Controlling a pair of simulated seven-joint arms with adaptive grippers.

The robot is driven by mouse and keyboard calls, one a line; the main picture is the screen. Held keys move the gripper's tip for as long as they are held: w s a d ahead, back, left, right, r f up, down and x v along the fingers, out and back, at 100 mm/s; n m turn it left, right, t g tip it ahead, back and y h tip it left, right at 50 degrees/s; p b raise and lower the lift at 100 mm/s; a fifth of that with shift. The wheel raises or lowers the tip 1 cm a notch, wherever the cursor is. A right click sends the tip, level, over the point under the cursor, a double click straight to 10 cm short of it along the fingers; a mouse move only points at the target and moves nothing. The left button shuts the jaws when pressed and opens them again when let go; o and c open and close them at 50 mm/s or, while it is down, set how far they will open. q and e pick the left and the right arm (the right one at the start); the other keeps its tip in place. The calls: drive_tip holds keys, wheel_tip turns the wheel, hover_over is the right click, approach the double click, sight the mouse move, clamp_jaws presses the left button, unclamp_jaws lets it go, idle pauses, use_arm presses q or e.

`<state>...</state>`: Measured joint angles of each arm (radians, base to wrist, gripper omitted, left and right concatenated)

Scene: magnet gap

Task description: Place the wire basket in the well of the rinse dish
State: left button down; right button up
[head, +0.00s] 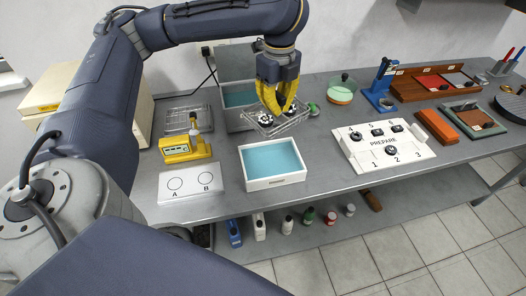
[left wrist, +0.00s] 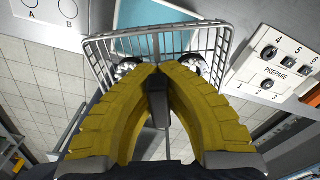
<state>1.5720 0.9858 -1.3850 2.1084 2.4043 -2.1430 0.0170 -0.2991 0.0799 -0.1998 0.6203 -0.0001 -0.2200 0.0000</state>
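My left gripper (head: 277,105) points down with its yellow fingers shut on the wire basket (head: 290,124). The basket hangs in the air, looks somewhat tilted, and carries small black-and-white round parts. In the left wrist view the fingertips (left wrist: 157,70) meet at the near side of the basket (left wrist: 158,43), partly hiding it. A white dish with a pale blue well (head: 272,184), which I take for the rinse dish, stands on the bench in front of and below the basket. It partly shows through the wires in the left wrist view (left wrist: 155,14). My right gripper is in neither view.
A grey open-lidded bath (head: 237,118) stands behind the basket. A yellow device (head: 178,152) and a white A/B plate (head: 190,194) lie left of the dish. A white PREPARE board (head: 365,157) lies right. Bare bench (head: 322,172) separates dish and board.

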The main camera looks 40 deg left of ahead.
sight(271, 167)
use_arm(q)
drive_tip(key=s+m, duration=0.1)
drive_tip(key=m, duration=0.1)
drive_tip(key=shift+s+a+m, duration=0.1)
drive_tip(key=shift+m, duration=1.1)
drive_tip(key=shift+s+f, duration=0.1)
drive_tip(key=shift+m, duration=0.3)
wheel_tip(271, 167, down, 20)
drive_tip(key=shift+r, duration=0.1)
drive_tip(key=shift+f, duration=0.2)
drive_tip(key=c, duration=1.6)
unclamp_jaws()
drive_tip(key=shift+r, duration=0.1)
